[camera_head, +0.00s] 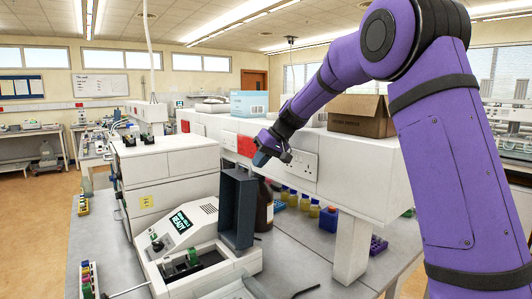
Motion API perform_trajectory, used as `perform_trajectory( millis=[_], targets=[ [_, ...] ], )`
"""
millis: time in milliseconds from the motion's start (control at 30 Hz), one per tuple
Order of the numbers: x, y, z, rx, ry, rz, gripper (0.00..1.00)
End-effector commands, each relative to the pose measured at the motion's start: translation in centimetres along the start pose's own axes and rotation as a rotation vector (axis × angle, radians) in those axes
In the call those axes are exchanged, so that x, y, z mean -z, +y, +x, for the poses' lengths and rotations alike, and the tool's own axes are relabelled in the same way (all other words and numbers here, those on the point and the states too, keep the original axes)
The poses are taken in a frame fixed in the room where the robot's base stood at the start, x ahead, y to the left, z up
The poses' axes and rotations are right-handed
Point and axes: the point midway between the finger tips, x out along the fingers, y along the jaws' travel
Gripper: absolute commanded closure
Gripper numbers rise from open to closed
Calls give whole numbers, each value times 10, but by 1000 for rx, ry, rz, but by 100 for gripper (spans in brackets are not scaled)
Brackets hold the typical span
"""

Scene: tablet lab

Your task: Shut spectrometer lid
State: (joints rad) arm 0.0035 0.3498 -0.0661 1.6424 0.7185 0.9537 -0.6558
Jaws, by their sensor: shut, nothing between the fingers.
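The spectrometer (208,232) is a white bench instrument with a lit screen reading READY, at the lower middle of the head view. Its dark grey lid (238,208) stands upright, open, at the right side of the body. The dark sample well (188,268) is exposed, with a green item in it. My gripper (260,160), on the purple arm reaching in from the right, is shut and empty near the lid's top edge. I cannot tell whether it touches the lid.
A brown bottle (264,208) stands just behind the lid, with several yellow-capped bottles (304,202) to its right. A white raised shelf (360,160) with sockets runs behind, carrying a cardboard box (360,115). A white cabinet (165,175) stands left of the lid.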

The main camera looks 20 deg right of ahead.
Motion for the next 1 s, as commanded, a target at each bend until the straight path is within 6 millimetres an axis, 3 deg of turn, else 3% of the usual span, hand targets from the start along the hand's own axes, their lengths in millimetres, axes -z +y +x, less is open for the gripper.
perform_trajectory(
  millis=[567,767,1000],
  targets=[
    [0,-3,6,-7,1,-5,100],
    [-1,-20,9,-52,-1,-32,100],
    [-5,-60,18,-169,-2,-95,100]
  ],
)
